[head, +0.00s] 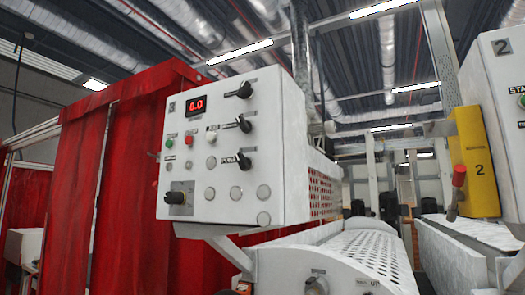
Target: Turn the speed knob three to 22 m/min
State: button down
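A white control box (236,150) marked 3 stands in the middle of the head view, its front facing me at an angle. Its red display (196,105) reads 0.0. A dark round knob (177,198) on a pale plate sits at the lower left of the panel; its label and setting are too small to read. Three black handle switches, a top one (240,91), a middle one (240,124) and a lower one (240,160), run down the right side. My gripper is not in view.
Red curtains (85,190) hang left of and behind the box. A perforated white machine cover (345,260) lies below right. A second box (500,80) marked 2, a yellow panel (472,160) and a red-handled lever (458,177) stand at the right.

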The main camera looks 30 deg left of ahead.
aim_at(176, 198)
jog(key=u, duration=1.3)
